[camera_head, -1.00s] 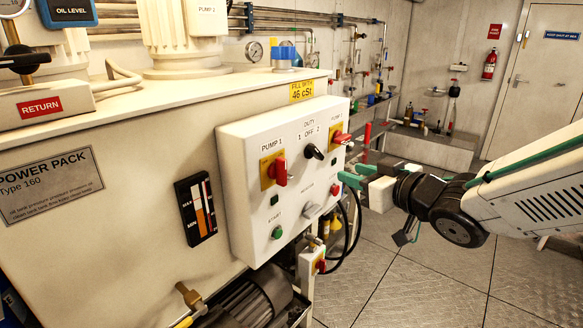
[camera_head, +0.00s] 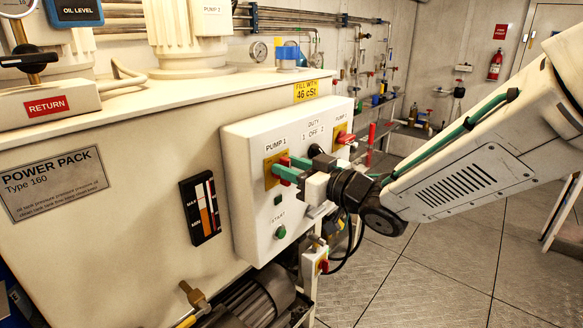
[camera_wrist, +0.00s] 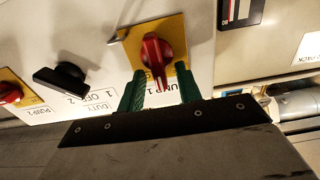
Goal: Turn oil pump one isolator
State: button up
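The pump 1 isolator is a red rotary handle (camera_wrist: 155,55) on a yellow plate (camera_wrist: 118,55), on the white control box (camera_head: 250,215). In the head view the red handle (camera_head: 283,162) is partly hidden by my gripper (camera_head: 287,168). My gripper has green fingers and is open. In the wrist view my gripper (camera_wrist: 160,80) has one finger on each side of the handle's near end, with a gap visible beside it. I cannot tell whether either finger touches the handle.
The black duty switch (camera_wrist: 65,77) sits beside the isolator, with the pump 2 red isolator (camera_head: 345,137) beyond it. A green start button (camera_head: 280,231) is below. A motor (camera_head: 250,300) lies under the box.

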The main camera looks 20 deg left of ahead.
grip_shut()
jog(key=shift+n, duration=0.3)
jog(key=shift+s+a+f+n, duration=0.1)
jog(key=shift+s+f+n, duration=0.2)
jog(key=shift+n, duration=2.55)
jog(key=shift+s+a+f+n, duration=0.15)
jog(key=shift+s+f+n, duration=0.15)
jog(key=shift+n, duration=2.6)
jog(key=shift+s+a+f+n, duration=0.1)
jog(key=shift+s+f+n, duration=0.15)
jog(key=shift+n, duration=2.6)
jog(key=shift+f, duration=0.1)
